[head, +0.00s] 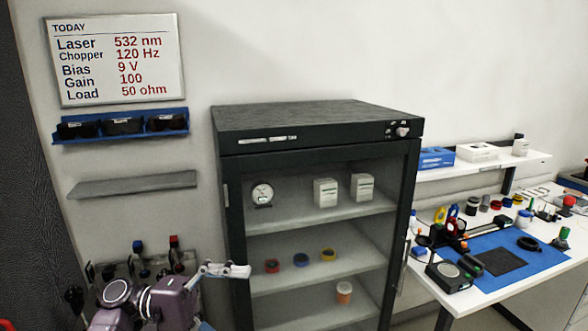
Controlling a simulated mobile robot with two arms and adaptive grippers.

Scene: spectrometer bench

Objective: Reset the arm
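My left arm (160,300) shows at the lower left, purple-grey with round joint caps, folded up in front of the wall and the cabinet. At its end my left gripper (232,270) is a small light-grey part that points right, in front of the cabinet's left side. It is seen from the side and is small, so I cannot tell if its fingers are open or shut. I see nothing held in it. My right arm and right gripper are not in view.
A dark cabinet (318,123) with shelves stands in the middle. A bench (474,298) at the right bears a blue mat (535,265) and several small parts. A blue wall rack (175,134), a grey wall shelf (130,185) and a whiteboard (118,90) hang at the left.

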